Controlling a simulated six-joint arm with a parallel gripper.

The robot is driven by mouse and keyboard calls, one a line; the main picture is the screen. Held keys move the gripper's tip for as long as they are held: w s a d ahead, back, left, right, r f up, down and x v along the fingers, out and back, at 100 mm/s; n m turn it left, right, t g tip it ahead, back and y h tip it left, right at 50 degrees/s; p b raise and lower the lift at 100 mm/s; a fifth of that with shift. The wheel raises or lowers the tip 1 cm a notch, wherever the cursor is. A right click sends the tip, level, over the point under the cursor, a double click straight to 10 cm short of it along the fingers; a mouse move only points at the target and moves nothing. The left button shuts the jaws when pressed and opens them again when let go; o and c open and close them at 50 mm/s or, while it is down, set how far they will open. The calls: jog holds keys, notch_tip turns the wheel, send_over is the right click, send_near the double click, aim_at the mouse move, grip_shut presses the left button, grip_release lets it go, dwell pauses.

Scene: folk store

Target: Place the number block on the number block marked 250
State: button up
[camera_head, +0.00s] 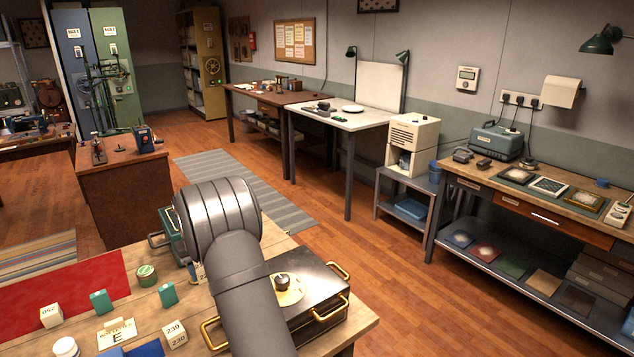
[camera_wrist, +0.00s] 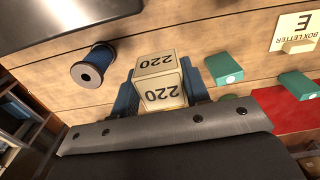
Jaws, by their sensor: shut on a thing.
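My gripper (camera_wrist: 160,88) is shut on a cream number block (camera_wrist: 161,92) marked 220, with a dark blue finger on each side of it. In the head view my arm hides most of the gripper, and only a sliver of the 220 block (camera_head: 200,273) shows beside it. I cannot tell whether the block is clear of the table. A cream block (camera_head: 51,316), whose side print looks like 250 turned over, stands at the left by the red mat. Another block (camera_head: 176,336) marked 230 stands near the front edge of the picture.
Green blocks (camera_head: 101,301) (camera_head: 167,294), a card with E (camera_head: 117,333), a round green tin (camera_head: 147,275) and a white-capped jar (camera_head: 66,348) stand nearby. A black case with brass handles (camera_head: 318,290) lies right of my arm. A blue spool (camera_wrist: 93,68) is beside the held block.

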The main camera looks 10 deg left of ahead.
jog(key=w+d+r+m, duration=0.1)
jog(key=w+d+m, duration=0.1)
jog(key=d, duration=0.4)
jog(key=w+d+r+m, duration=0.2)
jog(key=w+d, duration=0.1)
jog(key=d, duration=0.3)
jog(key=w+d+r+m, duration=0.2)
jog(key=w+d, duration=0.1)
jog(key=d, duration=0.3)
jog(key=shift+w+d+m, duration=0.1)
jog(key=shift+w+m, duration=0.1)
jog(key=shift+m, duration=0.2)
jog(key=d+m, duration=0.1)
jog(key=d, duration=0.3)
jog(key=d+m, duration=0.1)
jog(key=d, duration=0.4)
jog(key=d+m, duration=0.1)
jog(key=d, duration=0.4)
jog(key=shift+f+m, duration=0.25)
jog(key=shift+m, duration=0.05)
jog(key=s+d+f+m, duration=0.1)
jog(key=s+d+m, duration=0.1)
jog(key=d, duration=0.9)
jog(key=shift+s+f+m, duration=0.25)
jog(key=shift+s+m, duration=0.05)
jog(key=shift+s, duration=0.5)
